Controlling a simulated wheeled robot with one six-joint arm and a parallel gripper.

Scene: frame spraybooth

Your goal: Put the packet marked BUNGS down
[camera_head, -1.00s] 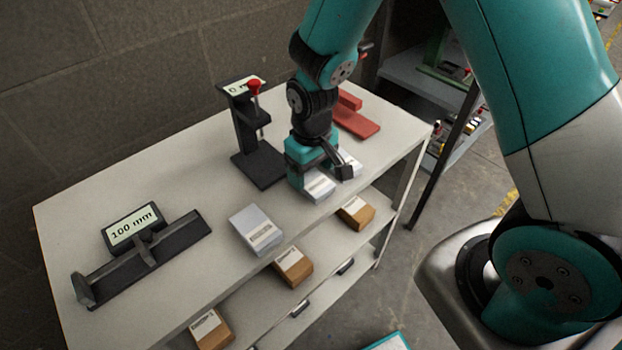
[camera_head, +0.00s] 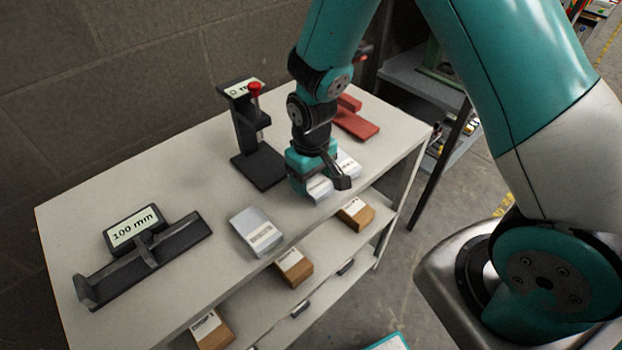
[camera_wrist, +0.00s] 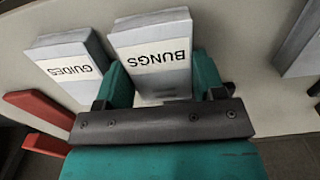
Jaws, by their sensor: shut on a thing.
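The packet marked BUNGS (camera_wrist: 150,45) is a grey-white block with a white label, seen in the wrist view between the two teal fingers of my gripper (camera_wrist: 160,85). My gripper is shut on it. In the head view the gripper (camera_head: 325,180) is over the front right part of the white bench top (camera_head: 185,175), and part of the held packet (camera_head: 319,188) shows below it. The packet is at or just above the bench; I cannot tell whether it touches.
A packet marked GUIDES (camera_wrist: 68,63) lies close beside the held one. Another grey packet (camera_head: 256,231) lies further left. A black stand (camera_head: 255,140), a red part (camera_head: 355,120) and a 100 mm gauge (camera_head: 140,250) stand on the bench. Brown boxes (camera_head: 294,267) sit on the shelf below.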

